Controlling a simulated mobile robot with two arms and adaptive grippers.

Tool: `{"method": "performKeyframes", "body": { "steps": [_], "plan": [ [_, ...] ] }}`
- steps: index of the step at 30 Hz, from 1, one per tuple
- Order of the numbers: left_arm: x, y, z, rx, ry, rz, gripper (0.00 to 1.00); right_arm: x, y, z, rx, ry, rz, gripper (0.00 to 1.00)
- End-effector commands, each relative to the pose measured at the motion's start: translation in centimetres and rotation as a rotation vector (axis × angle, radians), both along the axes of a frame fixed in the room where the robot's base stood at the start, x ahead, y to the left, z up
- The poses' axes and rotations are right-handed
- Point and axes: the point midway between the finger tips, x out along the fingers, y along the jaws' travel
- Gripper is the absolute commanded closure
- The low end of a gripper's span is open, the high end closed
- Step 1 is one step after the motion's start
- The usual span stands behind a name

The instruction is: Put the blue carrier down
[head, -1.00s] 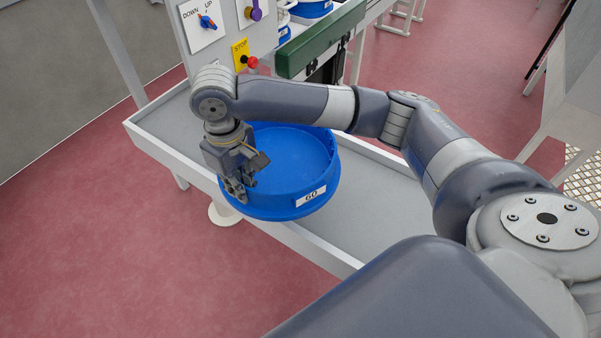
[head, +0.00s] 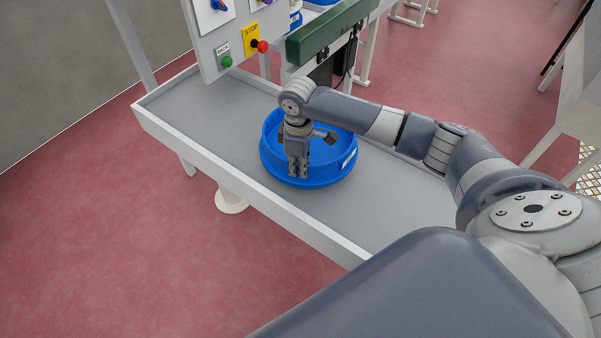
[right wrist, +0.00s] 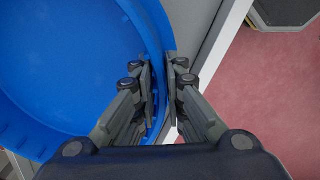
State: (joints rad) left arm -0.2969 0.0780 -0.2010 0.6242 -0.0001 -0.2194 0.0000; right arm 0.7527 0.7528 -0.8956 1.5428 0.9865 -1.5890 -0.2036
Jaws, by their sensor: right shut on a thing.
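The blue carrier (head: 333,172) is a round, shallow tub with a white label on its side. In the head view it is over the grey tray table (head: 215,117), within its raised white rim. My right gripper (head: 298,175) points down at the carrier's near-left wall and is shut on it. In the right wrist view the carrier (right wrist: 60,75) fills the left side, and its wall runs between the fingers of my right gripper (right wrist: 163,95). I cannot tell whether the carrier's underside touches the table. My left gripper is not in view.
A panel with a yellow STOP plate (head: 256,38), its red button and a green BACK button (head: 226,61) stands at the table's back. A dark green bar (head: 330,30) is behind my right arm. The table surface is bare left and right of the carrier.

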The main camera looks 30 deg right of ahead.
Motion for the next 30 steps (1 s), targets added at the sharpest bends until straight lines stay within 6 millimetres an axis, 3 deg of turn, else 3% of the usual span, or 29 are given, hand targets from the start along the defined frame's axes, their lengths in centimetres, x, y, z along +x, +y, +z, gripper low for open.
{"method": "performKeyframes", "body": {
  "steps": [8,15,26,27,30],
  "plan": [
    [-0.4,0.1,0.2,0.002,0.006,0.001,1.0,0.2,0.0,-1.7,-0.001,-0.005,-0.001,1.0],
    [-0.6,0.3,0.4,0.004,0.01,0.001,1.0,0.2,0.0,-4.5,-0.001,-0.006,-0.001,1.0],
    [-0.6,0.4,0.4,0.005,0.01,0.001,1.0,0.2,0.0,-4.9,-0.001,-0.006,-0.001,1.0],
    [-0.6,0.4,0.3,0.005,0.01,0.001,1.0,0.0,0.1,-5.2,-0.001,-0.001,0.0,0.87],
    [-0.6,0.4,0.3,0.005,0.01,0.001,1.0,0.0,0.1,-5.2,-0.001,-0.001,0.0,0.69]
  ]
}}
